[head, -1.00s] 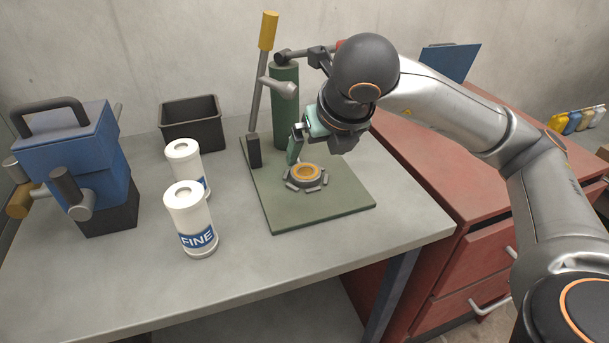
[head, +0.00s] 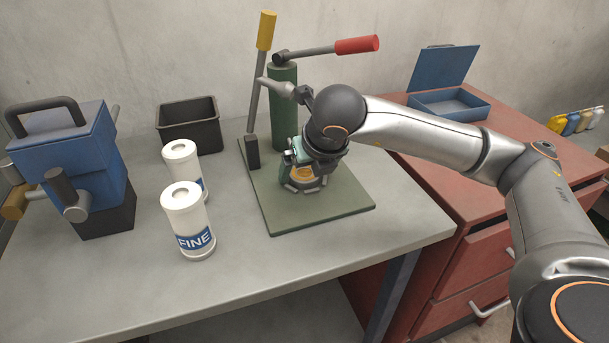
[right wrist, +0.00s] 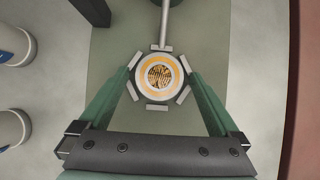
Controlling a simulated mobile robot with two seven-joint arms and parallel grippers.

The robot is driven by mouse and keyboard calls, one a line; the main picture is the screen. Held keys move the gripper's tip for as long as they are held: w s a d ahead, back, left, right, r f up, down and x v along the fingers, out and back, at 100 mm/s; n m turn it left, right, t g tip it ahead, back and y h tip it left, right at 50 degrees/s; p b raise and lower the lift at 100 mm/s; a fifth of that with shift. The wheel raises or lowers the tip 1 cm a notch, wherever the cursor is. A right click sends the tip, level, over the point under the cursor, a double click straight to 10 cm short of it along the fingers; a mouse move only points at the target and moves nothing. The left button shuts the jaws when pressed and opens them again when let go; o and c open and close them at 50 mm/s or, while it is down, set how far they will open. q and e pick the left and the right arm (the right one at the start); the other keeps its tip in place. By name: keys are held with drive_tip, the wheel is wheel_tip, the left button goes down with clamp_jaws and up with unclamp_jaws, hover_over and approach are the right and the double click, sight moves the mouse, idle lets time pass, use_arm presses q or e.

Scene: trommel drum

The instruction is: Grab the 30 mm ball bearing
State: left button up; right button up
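What appears to be the ball bearing is a round orange-and-pale ring (right wrist: 160,78) with a mottled yellow-brown centre. It sits in a low grey holder with several blocks around it (right wrist: 157,108), on a green base plate (head: 330,213). The ring (head: 301,173) is partly hidden by my right gripper in the head view. My right gripper (head: 304,174) is just above it, pointing down. Its green fingers are spread, one on each side of the ring in the right wrist view, with nothing held. Whether the fingertips touch the holder I cannot tell. My left gripper is out of view.
A green post (head: 284,108) with a red-handled lever (head: 356,45) and a yellow-tipped lever (head: 266,30) stand behind. Two white canisters (head: 189,222), a black bin (head: 188,124) and a blue machine (head: 75,155) are left. An open blue box (head: 450,104) stands on the red cabinet.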

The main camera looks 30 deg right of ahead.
clamp_jaws()
idle(0.6)
